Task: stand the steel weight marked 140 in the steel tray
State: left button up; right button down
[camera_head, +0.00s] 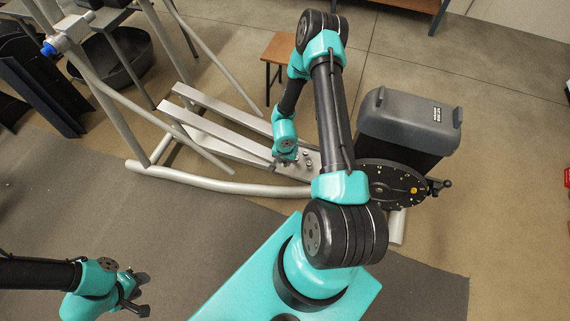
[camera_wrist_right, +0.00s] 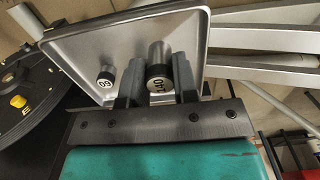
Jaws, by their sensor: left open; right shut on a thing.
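The steel weight (camera_wrist_right: 160,66) is a short cylinder with a dark marking on its pale end face that looks like 140. It sits between the fingers of my right gripper (camera_wrist_right: 159,84), which is shut on it. Behind it in the right wrist view is the steel tray (camera_wrist_right: 72,48), a grey square with a raised rim. I cannot tell whether the weight touches the tray floor. In the head view my right gripper (camera_head: 286,159) is at the tray (camera_head: 313,172), hiding the weight. My left gripper (camera_head: 143,294) is open and empty at the lower left.
A smaller marked cylinder (camera_wrist_right: 106,78) stands in the tray, left of the held weight. A black disc with a yellow knob (camera_head: 391,184) and a grey-lidded bin (camera_head: 410,120) are right of the tray. Silver frame tubes (camera_head: 228,187) run to its left.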

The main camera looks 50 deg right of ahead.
aim_at(285, 164)
jog(key=shift+f, duration=1.75)
jog(key=c, duration=0.9)
grip_release()
notch_tip(285, 164, up, 12)
jog(key=shift+r, duration=0.1)
